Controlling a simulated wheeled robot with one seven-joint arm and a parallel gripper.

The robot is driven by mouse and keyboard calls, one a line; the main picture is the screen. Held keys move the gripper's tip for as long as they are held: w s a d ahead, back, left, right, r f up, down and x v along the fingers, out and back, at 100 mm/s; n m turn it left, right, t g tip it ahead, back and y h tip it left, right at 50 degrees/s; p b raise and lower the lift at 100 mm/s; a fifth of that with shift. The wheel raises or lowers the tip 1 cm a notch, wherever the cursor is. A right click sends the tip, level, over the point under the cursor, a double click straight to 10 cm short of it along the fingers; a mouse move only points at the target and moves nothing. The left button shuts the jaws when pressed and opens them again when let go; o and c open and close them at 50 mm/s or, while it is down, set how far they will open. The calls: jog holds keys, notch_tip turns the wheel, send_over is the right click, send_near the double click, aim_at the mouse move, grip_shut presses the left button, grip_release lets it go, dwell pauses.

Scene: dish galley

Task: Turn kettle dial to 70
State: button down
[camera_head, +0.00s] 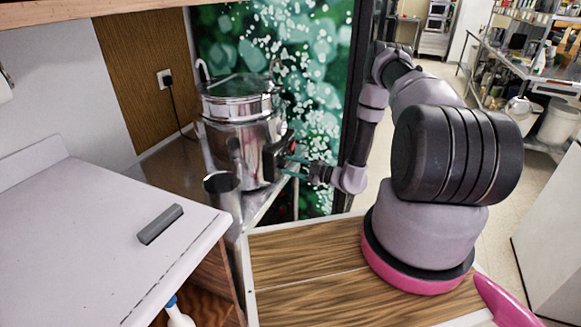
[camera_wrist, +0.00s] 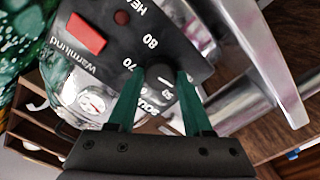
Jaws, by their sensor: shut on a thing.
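The kettle (camera_head: 238,135) is a large steel pot with a lid, standing on the counter at the back. Its black control panel (camera_head: 278,152) faces my arm. In the wrist view the panel (camera_wrist: 182,38) shows a round black dial (camera_wrist: 160,74) with printed marks around it, among them 80 and 70. My gripper (camera_head: 291,160) has its green fingers on both sides of the dial and is shut on it; the fingers also show in the wrist view (camera_wrist: 160,86). The dial's pointer is not clear, so I cannot tell its setting.
A red switch (camera_wrist: 86,33), a red lamp (camera_wrist: 122,18) and a gauge (camera_wrist: 92,102) are near the dial. A steel cup (camera_head: 222,192) stands before the kettle. A grey bar (camera_head: 160,224) lies on the white counter (camera_head: 75,235). A wall socket (camera_head: 165,78) is behind.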

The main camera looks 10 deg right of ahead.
jog(key=m, duration=0.3)
jog(key=shift+d+f+m, duration=0.1)
jog(key=shift+m, duration=2.1)
jog(key=shift+c, duration=1.6)
grip_release()
jog(key=shift+s, duration=0.1)
jog(key=v, duration=1)
jog(key=shift+s+d, duration=0.2)
jog(key=shift+d, duration=0.1)
